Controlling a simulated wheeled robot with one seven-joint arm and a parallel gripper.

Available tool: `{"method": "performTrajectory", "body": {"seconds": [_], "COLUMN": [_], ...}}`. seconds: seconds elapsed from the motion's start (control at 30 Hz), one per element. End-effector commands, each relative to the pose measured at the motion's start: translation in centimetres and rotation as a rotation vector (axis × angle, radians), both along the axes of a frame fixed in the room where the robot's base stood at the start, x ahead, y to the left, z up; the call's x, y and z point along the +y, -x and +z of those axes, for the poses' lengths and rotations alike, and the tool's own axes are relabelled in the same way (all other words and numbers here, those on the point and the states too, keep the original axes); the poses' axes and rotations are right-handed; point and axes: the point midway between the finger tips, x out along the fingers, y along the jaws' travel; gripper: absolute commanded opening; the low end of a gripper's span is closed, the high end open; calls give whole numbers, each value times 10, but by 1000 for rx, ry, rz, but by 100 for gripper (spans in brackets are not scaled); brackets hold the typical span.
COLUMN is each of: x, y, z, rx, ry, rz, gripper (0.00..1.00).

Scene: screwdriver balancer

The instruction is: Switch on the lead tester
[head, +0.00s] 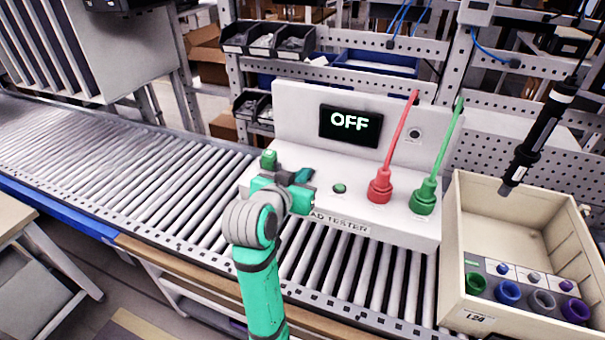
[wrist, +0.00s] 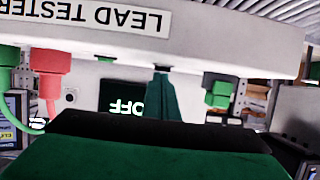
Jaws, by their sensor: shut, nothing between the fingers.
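The lead tester (head: 288,105) is a white console on the roller conveyor, with a dark screen (head: 350,125) reading OFF. A small round green button (head: 340,188) sits on its lower deck, and a green knob-like part (head: 268,158) stands at the deck's left end. A red plug (head: 380,187) and a green plug (head: 424,197) stand on the right with leads rising from them. My gripper (head: 303,175) is shut and empty over the deck, between the green knob and the button. In the upside-down wrist view its teal fingers (wrist: 163,97) are together; contact cannot be told.
A beige box (head: 520,205) with several coloured sockets stands right of the tester. A black screwdriver (head: 540,130) hangs above it. Bins (head: 268,40) on a perforated rack are behind. The conveyor (head: 130,165) is clear to the left.

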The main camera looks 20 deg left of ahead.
Motion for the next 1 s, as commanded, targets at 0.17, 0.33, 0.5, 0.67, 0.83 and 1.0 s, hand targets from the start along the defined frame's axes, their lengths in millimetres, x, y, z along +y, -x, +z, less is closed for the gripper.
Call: {"method": "performTrajectory", "body": {"seconds": [0.17, 0.33, 0.5, 0.67, 0.83, 1.0], "x": [0, -1, -1, -5, -5, -1], "y": [0, 0, 0, -1, -1, 0], "z": [-4, -2, 3, 10, 13, 13], "rx": [1, 1, 0, -1, 1, 1], "ry": [1, 0, -1, 0, 0, 0], "rz": [0, -1, -1, -8, -8, -1], "gripper": [0, 0, 0, 0, 0, 0]}}
